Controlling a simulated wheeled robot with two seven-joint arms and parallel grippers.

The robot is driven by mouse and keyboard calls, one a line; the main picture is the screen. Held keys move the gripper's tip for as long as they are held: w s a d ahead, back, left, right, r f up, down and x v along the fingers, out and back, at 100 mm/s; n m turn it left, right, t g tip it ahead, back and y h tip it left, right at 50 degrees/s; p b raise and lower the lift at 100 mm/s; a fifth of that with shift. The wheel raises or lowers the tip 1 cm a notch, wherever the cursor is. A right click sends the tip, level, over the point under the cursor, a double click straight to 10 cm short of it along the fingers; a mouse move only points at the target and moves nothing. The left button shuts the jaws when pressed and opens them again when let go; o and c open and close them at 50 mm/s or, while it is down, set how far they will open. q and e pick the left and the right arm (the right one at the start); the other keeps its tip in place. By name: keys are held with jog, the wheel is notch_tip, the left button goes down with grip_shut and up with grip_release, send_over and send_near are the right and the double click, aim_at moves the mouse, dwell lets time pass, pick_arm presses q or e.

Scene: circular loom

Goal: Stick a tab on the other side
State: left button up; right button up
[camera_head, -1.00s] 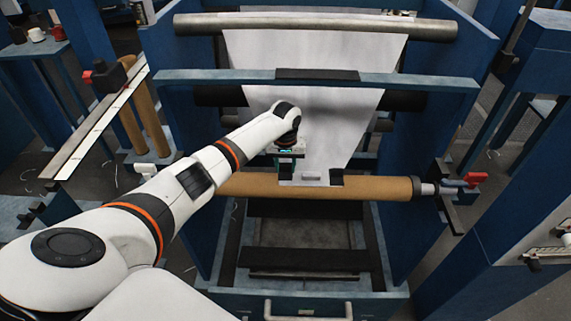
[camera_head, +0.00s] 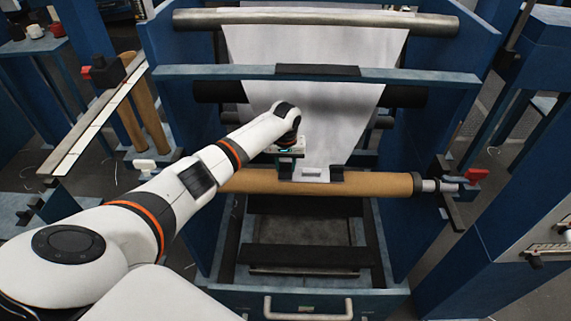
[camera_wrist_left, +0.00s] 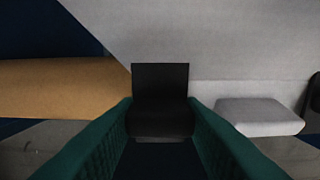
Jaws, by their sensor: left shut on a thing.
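A white sheet (camera_head: 330,120) hangs down and narrows to its lower end at the brown roll (camera_head: 380,184). My left gripper (camera_head: 286,168) is at the sheet's lower left corner, in front of the roll. In the left wrist view its green fingers (camera_wrist_left: 160,112) are shut on a black tab (camera_wrist_left: 160,85), which lies over the boundary between the sheet and the brown roll. A second black tab (camera_head: 336,174) sits at the sheet's lower right corner. A pale grey block (camera_head: 312,172) is between the corners and shows in the wrist view (camera_wrist_left: 258,116). My right gripper is not in view.
Blue side walls flank the roll. A blue crossbar (camera_head: 420,80) and a metal roller (camera_head: 320,24) span above it. A red-handled clamp (camera_head: 474,175) is at the roll's right end. A drawer handle (camera_head: 308,308) is below. Brown tubes (camera_head: 145,115) stand on the left.

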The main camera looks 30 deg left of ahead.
aim_at(285, 173)
pick_arm(q)
jog(key=shift+f, duration=0.1)
jog(key=o, duration=1.2)
jog(key=shift+c, duration=0.2)
notch_tip(285, 173, up, 12)
jog(key=p, duration=0.1)
jog(key=shift+s+d, duration=0.2)
jog(key=shift+s, duration=0.15)
